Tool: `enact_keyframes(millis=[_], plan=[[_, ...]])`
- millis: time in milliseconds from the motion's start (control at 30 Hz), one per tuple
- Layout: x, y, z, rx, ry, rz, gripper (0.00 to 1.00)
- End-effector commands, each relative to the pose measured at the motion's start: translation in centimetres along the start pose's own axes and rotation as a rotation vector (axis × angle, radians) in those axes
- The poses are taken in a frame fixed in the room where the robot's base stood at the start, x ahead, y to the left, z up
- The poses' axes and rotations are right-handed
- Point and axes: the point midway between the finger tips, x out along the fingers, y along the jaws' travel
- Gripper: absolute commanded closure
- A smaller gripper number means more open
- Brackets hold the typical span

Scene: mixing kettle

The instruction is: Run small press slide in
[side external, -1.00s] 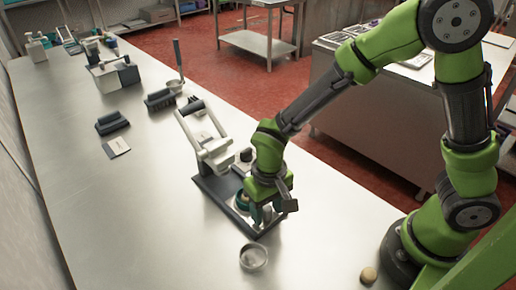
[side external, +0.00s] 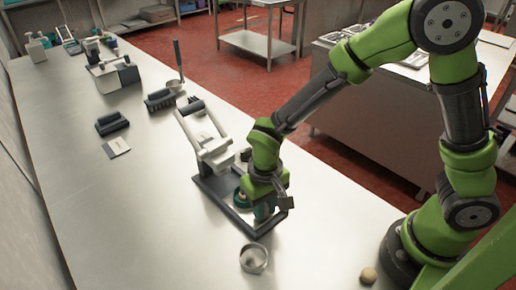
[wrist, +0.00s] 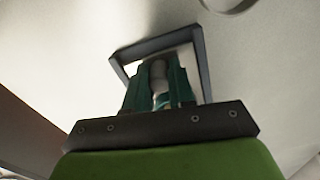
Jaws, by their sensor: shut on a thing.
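The small press (side external: 216,150) stands on the steel table, with a white lever frame at its back and a dark rectangular base frame (side external: 218,197) reaching toward the front. My gripper (side external: 258,207) is low over the front half of that base. In the wrist view my gripper (wrist: 158,85) has its teal fingers closed around a pale grey, rounded knob-like part (wrist: 158,75), inside the dark frame (wrist: 203,60). That part looks like the handle of the press slide; its lower end is hidden by the fingers. In the side view my wrist hides the slide.
A small round metal dish (side external: 254,258) stands just in front of the press. A round tan object (side external: 368,276) lies near my base. A dark brush (side external: 112,123), a white card (side external: 116,147) and another brush (side external: 159,100) lie farther back.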

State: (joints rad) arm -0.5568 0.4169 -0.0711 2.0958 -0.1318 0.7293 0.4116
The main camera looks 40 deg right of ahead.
Motion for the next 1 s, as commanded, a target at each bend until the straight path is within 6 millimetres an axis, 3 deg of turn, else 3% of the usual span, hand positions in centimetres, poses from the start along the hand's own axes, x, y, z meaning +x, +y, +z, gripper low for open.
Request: enact_keyframes(millis=[200,400,800,833,1000], plan=[[0.0,-0.8,-5.3,0.006,0.003,-0.003,1.00],[0.0,-1.4,-8.6,0.004,0.002,-0.003,1.00],[-0.1,-1.5,-9.7,0.000,0.010,-0.004,1.00],[-0.1,-1.5,-9.7,0.000,0.010,-0.004,0.75],[-0.1,-1.5,-9.6,0.001,0.007,-0.003,0.50]])
